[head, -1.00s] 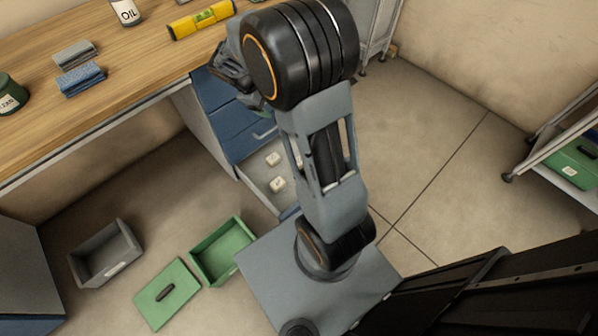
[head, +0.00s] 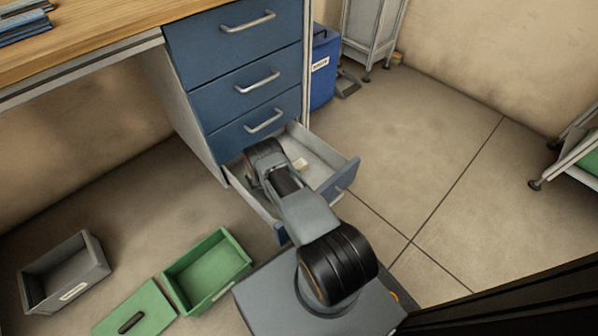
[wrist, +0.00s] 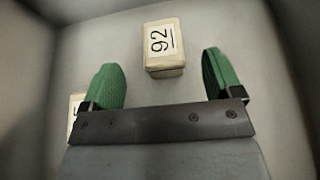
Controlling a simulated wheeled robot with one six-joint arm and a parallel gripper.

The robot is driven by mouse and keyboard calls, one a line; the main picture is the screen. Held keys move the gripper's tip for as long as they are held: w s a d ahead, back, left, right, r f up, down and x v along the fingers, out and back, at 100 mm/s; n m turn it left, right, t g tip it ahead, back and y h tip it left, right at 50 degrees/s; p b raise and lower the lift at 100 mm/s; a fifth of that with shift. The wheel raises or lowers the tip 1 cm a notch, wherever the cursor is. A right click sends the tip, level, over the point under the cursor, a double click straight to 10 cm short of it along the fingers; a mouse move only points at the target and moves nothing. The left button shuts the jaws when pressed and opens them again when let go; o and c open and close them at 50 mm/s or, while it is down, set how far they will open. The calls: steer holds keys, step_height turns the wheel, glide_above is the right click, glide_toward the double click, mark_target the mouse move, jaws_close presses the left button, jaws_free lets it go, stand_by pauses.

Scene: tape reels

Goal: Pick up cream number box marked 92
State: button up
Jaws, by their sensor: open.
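The cream number box marked 92 (wrist: 164,50) lies on the grey floor of the open drawer (head: 345,176) in the wrist view, its number turned sideways. My gripper (wrist: 165,78) is open and empty, with its two green fingers spread. The box is a little beyond the fingertips and lines up with the gap between them. A second cream box (wrist: 74,110) is partly hidden behind the left finger. In the head view one cream box (head: 300,164) shows in the drawer, its number too small to read. My arm hides the gripper there.
The drawer walls surround my gripper closely. Blue closed drawers (head: 250,83) rise behind it under the wooden worktop (head: 100,35). A grey bin (head: 65,272), a green bin (head: 207,270) and a green lid (head: 135,312) lie on the floor at left.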

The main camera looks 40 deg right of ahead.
mark_target(301, 163)
steer(key=shift+d+f, duration=0.45)
steer(key=shift+f, duration=0.1)
steer(key=shift+b+x, duration=1.55)
steer(key=shift+x, duration=1.45)
steer(key=shift+r, duration=0.25)
steer(key=c, duration=1)
